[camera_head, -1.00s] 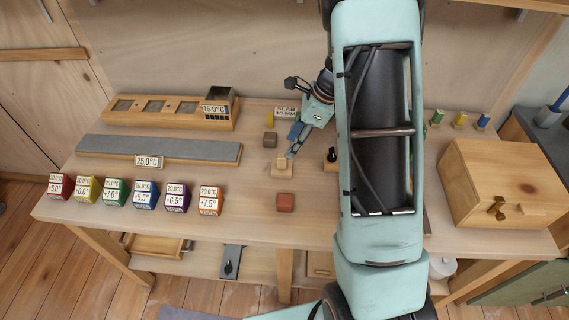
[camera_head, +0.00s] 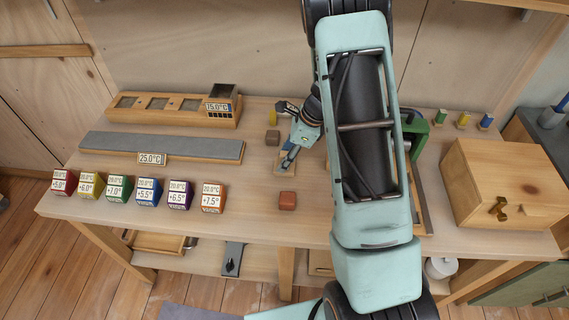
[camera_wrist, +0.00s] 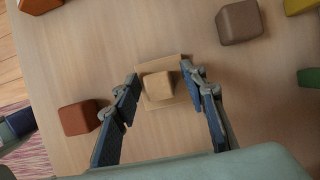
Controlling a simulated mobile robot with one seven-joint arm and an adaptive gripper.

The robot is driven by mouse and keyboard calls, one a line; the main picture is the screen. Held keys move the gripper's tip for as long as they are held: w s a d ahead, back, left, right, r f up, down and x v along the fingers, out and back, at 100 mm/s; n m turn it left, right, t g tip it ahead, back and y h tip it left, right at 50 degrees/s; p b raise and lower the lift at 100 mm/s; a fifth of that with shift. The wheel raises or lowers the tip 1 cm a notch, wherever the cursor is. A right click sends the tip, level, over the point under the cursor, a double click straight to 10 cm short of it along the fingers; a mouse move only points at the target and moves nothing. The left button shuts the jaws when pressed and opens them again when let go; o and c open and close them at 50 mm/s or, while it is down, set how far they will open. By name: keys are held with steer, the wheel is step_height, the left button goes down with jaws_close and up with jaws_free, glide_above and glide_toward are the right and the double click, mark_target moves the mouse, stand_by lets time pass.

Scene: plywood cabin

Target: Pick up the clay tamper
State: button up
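The clay tamper appears to be the pale wooden piece, a small block on a thin square plate. It stands on the table and is partly hidden by my gripper in the head view (camera_head: 284,171). In the wrist view the tamper (camera_wrist: 158,88) shows from above, between the fingers. My gripper (camera_wrist: 165,88) is open, with one blue-grey finger pad at each side of the block and a visible gap on both sides. In the head view my gripper (camera_head: 289,158) reaches down to the tamper. Nothing is held.
A red-brown block (camera_head: 287,200) lies in front of the tamper and a dark brown block (camera_head: 272,137) behind it. Several coloured temperature blocks (camera_head: 148,192) line the left front. A grey slab (camera_head: 190,148) lies behind them. A wooden box (camera_head: 510,185) stands right.

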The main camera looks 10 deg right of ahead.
mark_target(282, 154)
jaws_close()
steer(key=shift+r, duration=0.1)
steer(key=shift+r, duration=0.5)
step_height(282, 154, up, 2)
steer(key=shift+s+r, duration=0.15)
steer(key=shift+r, duration=0.1)
steer(key=s+a+r, duration=0.2)
steer(key=s+r, duration=0.7)
steer(key=s, duration=0.4)
steer(key=shift+s+r, duration=0.2)
steer(key=shift+s, duration=0.1)
